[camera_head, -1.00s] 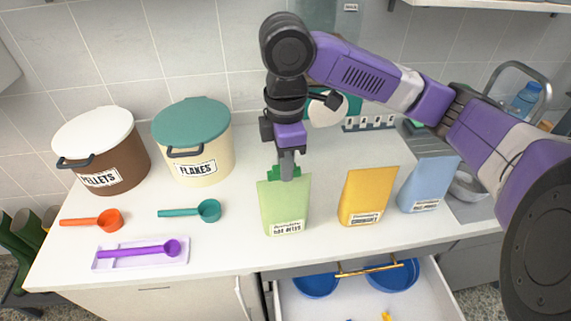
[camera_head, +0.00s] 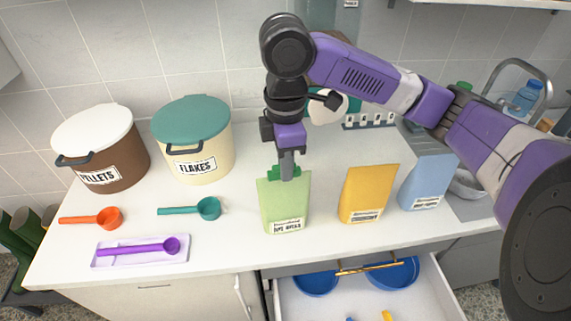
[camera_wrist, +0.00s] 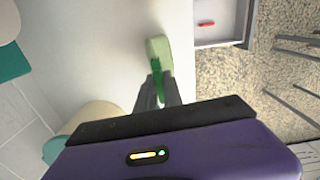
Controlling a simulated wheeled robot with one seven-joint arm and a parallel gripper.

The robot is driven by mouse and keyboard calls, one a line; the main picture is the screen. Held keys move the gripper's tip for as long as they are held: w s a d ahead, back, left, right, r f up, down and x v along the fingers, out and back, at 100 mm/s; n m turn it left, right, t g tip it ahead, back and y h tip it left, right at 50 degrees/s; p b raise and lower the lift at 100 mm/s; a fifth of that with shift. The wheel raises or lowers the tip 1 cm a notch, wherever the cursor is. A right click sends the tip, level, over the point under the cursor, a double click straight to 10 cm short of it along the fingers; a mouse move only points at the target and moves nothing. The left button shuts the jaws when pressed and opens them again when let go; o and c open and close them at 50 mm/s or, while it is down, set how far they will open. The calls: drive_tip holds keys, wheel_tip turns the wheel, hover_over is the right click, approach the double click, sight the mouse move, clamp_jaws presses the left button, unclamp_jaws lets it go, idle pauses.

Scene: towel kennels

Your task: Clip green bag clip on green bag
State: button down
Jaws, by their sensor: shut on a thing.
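The green bag (camera_head: 285,205) stands upright on the counter, light green with a white label low on its front. My gripper (camera_head: 287,170) is directly above its top edge, pointing down, shut on the green bag clip (camera_head: 275,174). The clip is at the bag's top edge; whether it grips the bag cannot be told. In the wrist view the clip (camera_wrist: 156,75) lies between my fingers, against the end of the green bag (camera_wrist: 159,47).
A yellow bag (camera_head: 368,195) and a blue bag (camera_head: 425,184) stand to the right. Two lidded bins, pellets (camera_head: 115,172) and flakes (camera_head: 215,150), stand at the left. Several scoops lie before them. An open drawer (camera_head: 345,305) juts out below the counter's front.

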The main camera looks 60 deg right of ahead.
drive_tip(key=shift+f, duration=0.45)
idle(0.9)
drive_tip(key=c, duration=0.9)
unclamp_jaws()
drive_tip(key=shift+r, duration=0.1)
drive_tip(key=shift+r+p, duration=2.25)
drive_tip(key=shift+r, duration=0.2)
